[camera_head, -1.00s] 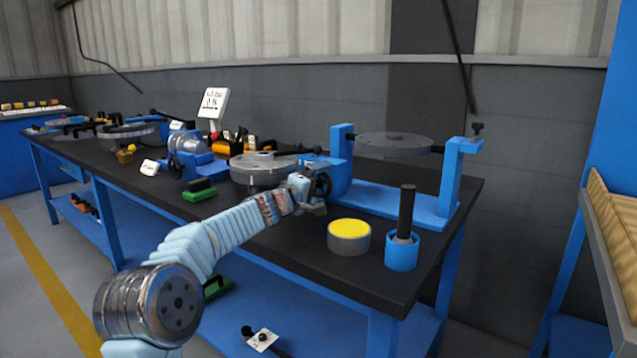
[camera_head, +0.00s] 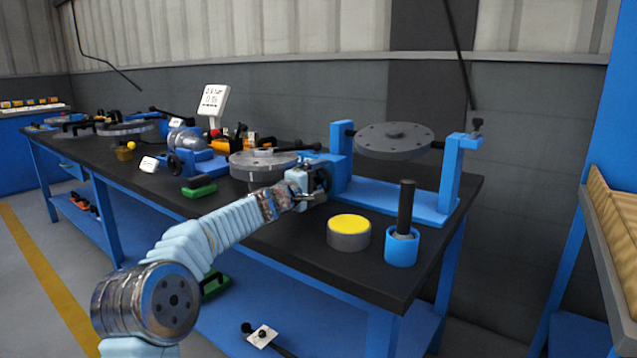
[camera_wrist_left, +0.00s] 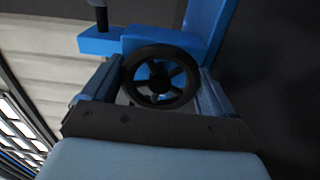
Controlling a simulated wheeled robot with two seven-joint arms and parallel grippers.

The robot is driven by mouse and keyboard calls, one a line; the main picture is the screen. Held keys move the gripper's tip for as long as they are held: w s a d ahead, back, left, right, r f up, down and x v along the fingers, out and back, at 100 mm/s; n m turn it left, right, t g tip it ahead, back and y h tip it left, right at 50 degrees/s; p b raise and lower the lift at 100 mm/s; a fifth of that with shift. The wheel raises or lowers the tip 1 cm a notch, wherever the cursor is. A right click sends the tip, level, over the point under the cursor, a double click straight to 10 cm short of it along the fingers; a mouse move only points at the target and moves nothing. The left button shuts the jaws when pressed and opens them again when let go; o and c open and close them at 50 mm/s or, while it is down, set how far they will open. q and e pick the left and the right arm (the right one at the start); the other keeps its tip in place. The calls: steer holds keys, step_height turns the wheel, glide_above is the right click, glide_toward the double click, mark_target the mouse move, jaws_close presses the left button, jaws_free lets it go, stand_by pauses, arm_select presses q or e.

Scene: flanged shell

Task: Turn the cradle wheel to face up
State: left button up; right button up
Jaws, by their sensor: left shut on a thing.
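The cradle wheel, a small black spoked handwheel (camera_wrist_left: 160,78), sits between the fingers of my left gripper in the left wrist view. It also shows at the left end of the blue cradle (camera_head: 390,196) in the head view. My left gripper (camera_head: 318,187) is shut on the wheel's rim. The cradle carries a grey flanged disc (camera_head: 393,140) between two blue posts. My right gripper is not in view.
A yellow-topped grey cylinder (camera_head: 349,232) and a blue cup with a black handle (camera_head: 402,240) stand in front of the cradle. Another grey flanged disc (camera_head: 262,164) lies left of the gripper. A green-based block (camera_head: 199,189) and a white display (camera_head: 213,101) are farther left.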

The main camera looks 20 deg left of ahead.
arm_select(q)
steer(key=n, duration=0.3)
steer(key=shift+n, duration=0.4)
steer(key=n, duration=0.4)
steer(key=shift+a+f+n, duration=0.1)
steer(key=shift+n, duration=0.2)
steer(key=n+p, duration=0.1)
steer(key=n, duration=0.7)
steer(key=shift+p, duration=0.4)
steer(key=n+p, duration=0.1)
steer(key=n, duration=0.2)
steer(key=shift+n, duration=0.4)
steer(key=n+p, duration=0.1)
steer(key=n, duration=0.3)
steer(key=n+p, duration=0.1)
steer(key=n, duration=0.4)
steer(key=shift+p, duration=0.4)
steer(key=shift+n, duration=1.3)
steer(key=shift+n+p, duration=0.4)
steer(key=shift+n, duration=0.3)
